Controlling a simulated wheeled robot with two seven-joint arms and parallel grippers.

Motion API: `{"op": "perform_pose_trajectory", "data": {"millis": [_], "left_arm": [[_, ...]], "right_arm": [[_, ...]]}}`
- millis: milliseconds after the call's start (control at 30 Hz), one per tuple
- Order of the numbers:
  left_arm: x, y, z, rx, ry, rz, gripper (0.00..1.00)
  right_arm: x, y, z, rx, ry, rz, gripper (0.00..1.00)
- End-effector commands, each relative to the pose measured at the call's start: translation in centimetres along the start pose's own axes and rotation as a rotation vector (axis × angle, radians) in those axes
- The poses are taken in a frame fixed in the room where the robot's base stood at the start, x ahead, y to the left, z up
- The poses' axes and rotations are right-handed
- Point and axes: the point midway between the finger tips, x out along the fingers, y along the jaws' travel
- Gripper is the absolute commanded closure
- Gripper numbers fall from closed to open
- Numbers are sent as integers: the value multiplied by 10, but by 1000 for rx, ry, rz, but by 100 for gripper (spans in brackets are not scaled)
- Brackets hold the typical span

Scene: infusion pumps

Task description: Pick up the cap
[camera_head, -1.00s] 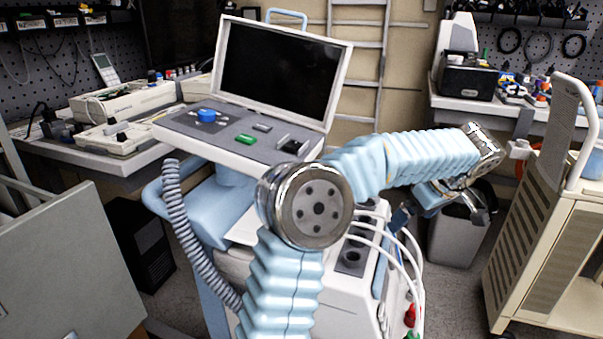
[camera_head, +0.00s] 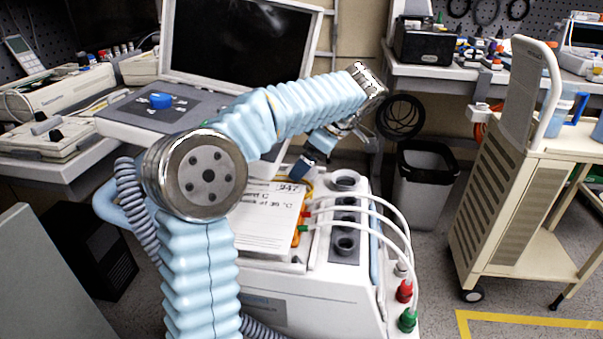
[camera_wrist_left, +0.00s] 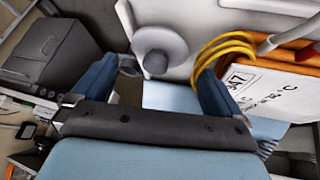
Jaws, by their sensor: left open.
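A round grey cap-like piece (camera_wrist_left: 158,48) with a raised centre sits on the white unit in the left wrist view; I cannot tell for certain that it is the cap. My left gripper (camera_wrist_left: 166,70) is open and empty, with its two blue fingers on either side of this piece in the picture, apart from it. In the head view my left gripper (camera_head: 306,163) is mostly hidden behind its own arm, above the white unit (camera_head: 300,285). A blue round cap-like piece (camera_head: 161,100) lies on the grey console panel, away from the gripper. My right gripper is not in view.
Yellow tubes (camera_wrist_left: 222,48) and a printed sheet (camera_wrist_left: 270,90) are close beside the right finger. White hoses arch over round ports (camera_head: 345,245), with red (camera_head: 403,291) and green (camera_head: 408,320) fittings. A large screen (camera_head: 240,40) stands behind. A beige cart (camera_head: 500,200) is at right.

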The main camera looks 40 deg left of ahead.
Motion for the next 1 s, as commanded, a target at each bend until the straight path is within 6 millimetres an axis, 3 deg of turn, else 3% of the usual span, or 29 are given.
{"op": "perform_pose_trajectory", "data": {"millis": [200,500,900,1000], "left_arm": [[34,3,-3,1,1,-3,0],[40,3,-2,2,0,-2,0],[39,3,-2,1,0,-2,60],[39,3,-2,1,0,-1,67]], "right_arm": [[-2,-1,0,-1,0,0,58],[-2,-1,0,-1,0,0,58],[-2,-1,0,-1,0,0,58],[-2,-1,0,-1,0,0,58]]}}
